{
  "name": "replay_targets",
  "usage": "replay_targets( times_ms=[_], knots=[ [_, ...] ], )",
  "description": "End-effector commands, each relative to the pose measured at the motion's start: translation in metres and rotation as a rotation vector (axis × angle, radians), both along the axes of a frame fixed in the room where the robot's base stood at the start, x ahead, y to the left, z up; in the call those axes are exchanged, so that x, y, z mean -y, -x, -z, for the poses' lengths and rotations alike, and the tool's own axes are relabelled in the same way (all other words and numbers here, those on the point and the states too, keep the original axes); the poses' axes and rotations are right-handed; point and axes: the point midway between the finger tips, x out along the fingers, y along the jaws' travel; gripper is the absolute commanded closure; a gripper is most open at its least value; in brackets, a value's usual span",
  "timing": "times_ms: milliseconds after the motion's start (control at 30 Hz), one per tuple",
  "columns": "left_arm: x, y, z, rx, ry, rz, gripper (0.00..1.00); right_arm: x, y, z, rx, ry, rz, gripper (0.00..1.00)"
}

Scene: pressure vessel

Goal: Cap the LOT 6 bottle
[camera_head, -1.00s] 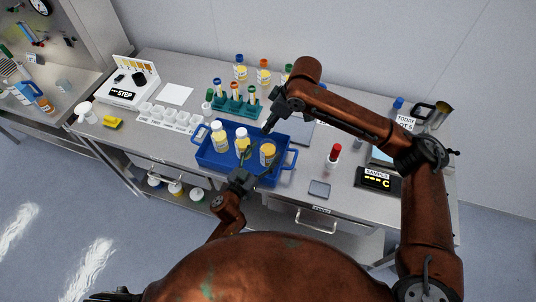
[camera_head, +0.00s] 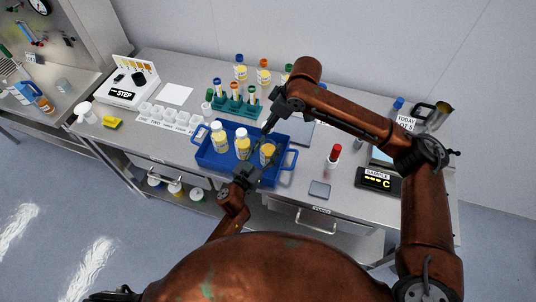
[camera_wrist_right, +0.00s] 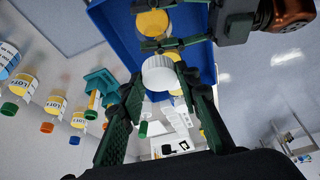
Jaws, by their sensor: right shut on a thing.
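My right gripper (camera_wrist_right: 160,80) is shut on a white ribbed cap (camera_wrist_right: 158,72), seen in the right wrist view. In the head view, this gripper (camera_head: 265,132) points down over the blue tray, and I cannot make out its cap. A yellow bottle without a visible cap (camera_head: 267,152) stands at the tray's right end. It also shows in the right wrist view (camera_wrist_right: 152,22). My left gripper (camera_head: 252,160) reaches in from the front; its fingers are apart, on either side of this bottle. I cannot tell whether they touch it. The bottle's lot number is not readable.
The blue tray (camera_head: 290,166) also holds two white-capped bottles (camera_head: 217,136) (camera_head: 242,144). A green tube rack (camera_head: 236,106) and several capped bottles stand behind. White cups (camera_head: 168,117) are left; a red-capped bottle (camera_head: 333,156) and sample display (camera_head: 377,181) are right.

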Motion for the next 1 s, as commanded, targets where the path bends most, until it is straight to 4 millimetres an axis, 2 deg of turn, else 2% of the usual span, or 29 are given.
replay_targets(
  times_ms=[67, 567, 767, 1000],
  knots=[
    [0.000, 0.000, 0.000, 0.000, 0.000, 0.000, 0.63, 0.000, 0.000, 0.000, 0.000, 0.000, 0.000, 0.79],
    [0.000, 0.000, 0.000, -0.001, -0.001, 0.000, 0.98, 0.000, 0.000, 0.000, 0.000, 0.000, 0.000, 0.79],
    [0.000, 0.000, 0.001, -0.001, -0.001, 0.000, 0.99, 0.000, 0.001, 0.008, 0.000, 0.000, 0.000, 0.79],
    [0.000, 0.000, 0.001, -0.001, -0.001, 0.000, 0.99, 0.001, 0.001, 0.042, 0.009, 0.002, 0.001, 0.79]
  ],
)
